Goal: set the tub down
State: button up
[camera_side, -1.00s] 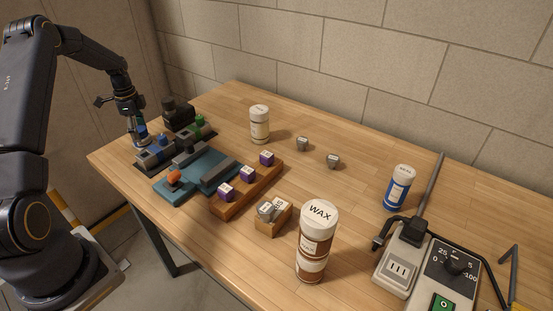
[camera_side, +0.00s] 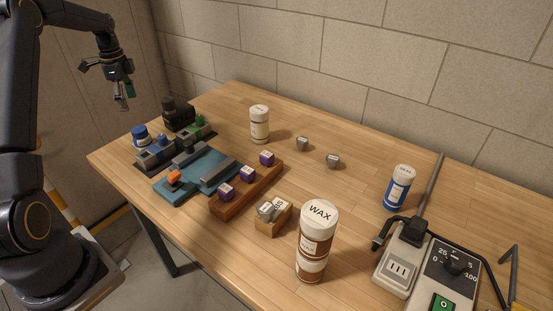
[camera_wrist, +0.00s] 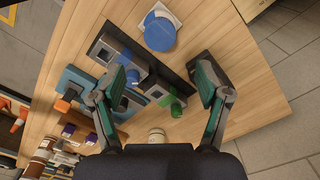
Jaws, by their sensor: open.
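A tub with a blue lid (camera_side: 140,133) stands at the far left corner of the wooden table, behind the dark fixture with blue and green parts. In the wrist view, the tub (camera_wrist: 160,31) is seen from above near the top, with a white square surface showing around its lid. My gripper (camera_side: 123,98) is raised above that corner, clear of the tub. In the wrist view, the gripper (camera_wrist: 161,82) is open, fingers wide apart with nothing between them. The tub's lower body is partly hidden by the fixture in the side view.
The dark fixture (camera_side: 153,158) and a teal tray (camera_side: 168,196) lie in front of the tub. A black block (camera_side: 178,112) stands right of it. A white jar (camera_side: 259,124), a wooden rack (camera_side: 235,202) and a WAX canister (camera_side: 315,250) stand farther right. Central back tabletop is mostly clear.

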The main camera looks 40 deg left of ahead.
jog(key=s+d+r+n+t+y, duration=0.1)
jog(key=d+r+n, duration=0.1)
jog(key=d+r, duration=0.7)
jog(key=s+d+r+n+t+y, duration=0.15)
jog(key=d+r, duration=0.45)
jog(key=d, duration=0.8)
jog(key=s+d+f+n+t+h, duration=0.2)
jog(key=s+d+n, duration=0.3)
jog(key=s+d, duration=0.9)
jog(key=shift+s+d+t, duration=0.25)
jog(key=shift+d+t, duration=0.3)
